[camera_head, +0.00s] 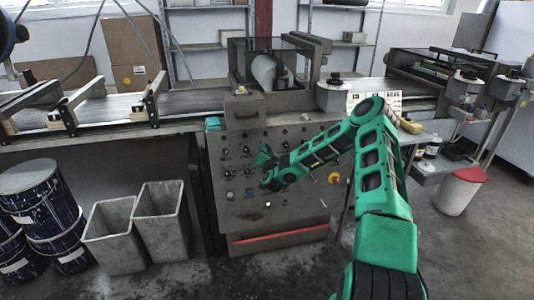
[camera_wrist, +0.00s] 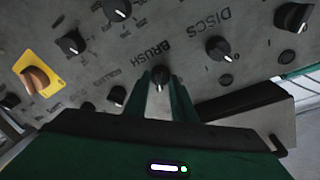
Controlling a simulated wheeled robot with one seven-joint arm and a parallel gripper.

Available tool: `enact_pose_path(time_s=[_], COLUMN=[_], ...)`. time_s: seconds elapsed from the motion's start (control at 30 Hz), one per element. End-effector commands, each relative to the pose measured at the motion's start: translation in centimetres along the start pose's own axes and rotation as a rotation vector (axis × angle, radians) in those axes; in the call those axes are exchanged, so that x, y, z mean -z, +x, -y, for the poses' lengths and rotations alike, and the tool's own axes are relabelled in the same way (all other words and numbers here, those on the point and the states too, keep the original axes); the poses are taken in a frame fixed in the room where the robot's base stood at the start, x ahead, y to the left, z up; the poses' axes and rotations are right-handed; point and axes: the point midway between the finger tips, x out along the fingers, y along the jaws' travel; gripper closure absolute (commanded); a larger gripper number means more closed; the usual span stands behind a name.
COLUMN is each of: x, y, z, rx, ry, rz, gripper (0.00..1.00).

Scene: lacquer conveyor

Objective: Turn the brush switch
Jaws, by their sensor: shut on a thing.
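The brush switch (camera_wrist: 160,76) is a small dark round knob on the grey control panel (camera_wrist: 200,75); the word BRUSH shows upside down beside it in the wrist view. My gripper (camera_wrist: 160,88) has its two green fingers on either side of this knob and is shut on it. In the head view my gripper (camera_head: 266,170) is at the front of the panel (camera_head: 235,205), and the arm hides the switch there.
Close by on the panel are other dark knobs, including one by the word DISCS (camera_wrist: 218,48) and an orange-brown knob on a yellow plate (camera_wrist: 36,78). Grey bins (camera_head: 110,238) stand on the floor left.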

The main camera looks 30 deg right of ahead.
Motion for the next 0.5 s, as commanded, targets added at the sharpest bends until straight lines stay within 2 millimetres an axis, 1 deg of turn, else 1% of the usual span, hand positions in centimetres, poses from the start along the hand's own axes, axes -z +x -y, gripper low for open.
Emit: enact_pose_path(time_s=[0.2, 0.5], x=[-0.10, -0.13], y=[-0.08, -0.09], z=[-0.32, -0.30], rx=[-0.017, -0.020], ry=[0.070, 0.095], rz=[0.006, 0.009], gripper=[0.99, 0.99])
